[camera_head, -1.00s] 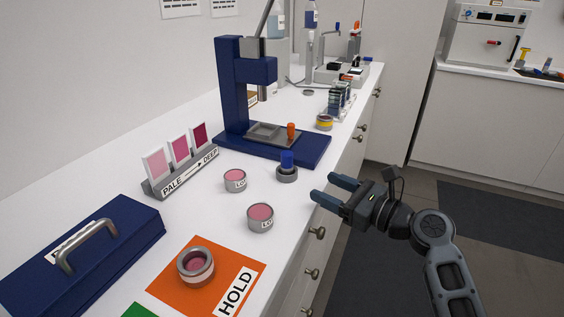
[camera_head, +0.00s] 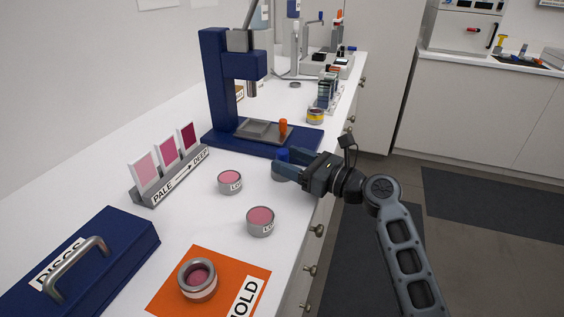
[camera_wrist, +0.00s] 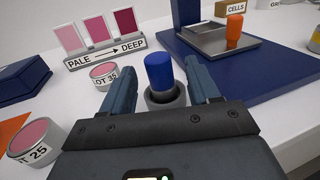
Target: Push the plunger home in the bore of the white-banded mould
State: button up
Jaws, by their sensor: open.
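A blue plunger (camera_head: 283,153) stands upright in a round grey mould (camera_head: 278,178) on the white counter, near its front edge. In the wrist view the blue plunger (camera_wrist: 159,72) rises well above the grey rim of the mould (camera_wrist: 166,99). My gripper (camera_head: 281,164) is open, with its fingers on either side of the plunger and mould. In the wrist view the right finger lies close to the plunger; I cannot tell whether it touches. No white band shows on this mould; its lower part is mostly hidden by my gripper.
A blue press (camera_head: 215,90) stands behind, with an orange peg (camera_head: 283,127) on its base. Two pink jars (camera_head: 230,182) (camera_head: 260,221) stand left and nearer. A ringed pot (camera_head: 197,279) sits on the orange HOLD card (camera_head: 235,262). A blue case (camera_head: 110,240) is at left.

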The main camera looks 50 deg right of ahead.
jog(key=w, duration=0.2)
jog(key=shift+w+a, duration=0.15)
jog(key=shift+w, duration=0.25)
jog(key=c, duration=1.1)
grip_shut()
jog(key=shift+r, duration=0.1)
